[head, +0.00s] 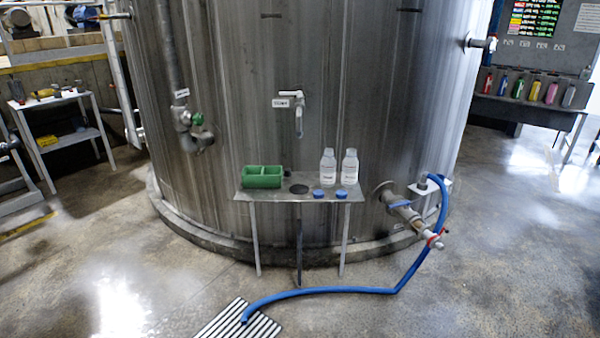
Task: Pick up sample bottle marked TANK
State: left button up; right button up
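Two white sample bottles stand upright side by side on a small metal table (275,194) in front of a large steel tank (240,100). One is the left bottle (328,168) and the other is the right bottle (349,168). Both have labels, but the print is too small to read, so I cannot tell which is marked TANK. Two blue caps, a left one (318,194) and a right one (341,194), lie on the table in front of them. Neither of my grippers is in view.
A green divided tray (262,177) sits at the table's left end. A tap (297,108) juts from the tank above the table. At right, a valve pipe (412,214) and blue hose (330,291) reach over the floor to a grate (236,322). Floor in front is otherwise clear.

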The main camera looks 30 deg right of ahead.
aim_at(328, 163)
jog(key=u, duration=0.25)
jog(key=i, duration=1.7)
jog(key=z, duration=0.7)
jog(key=i, duration=1.25)
jog(key=z, duration=1.2)
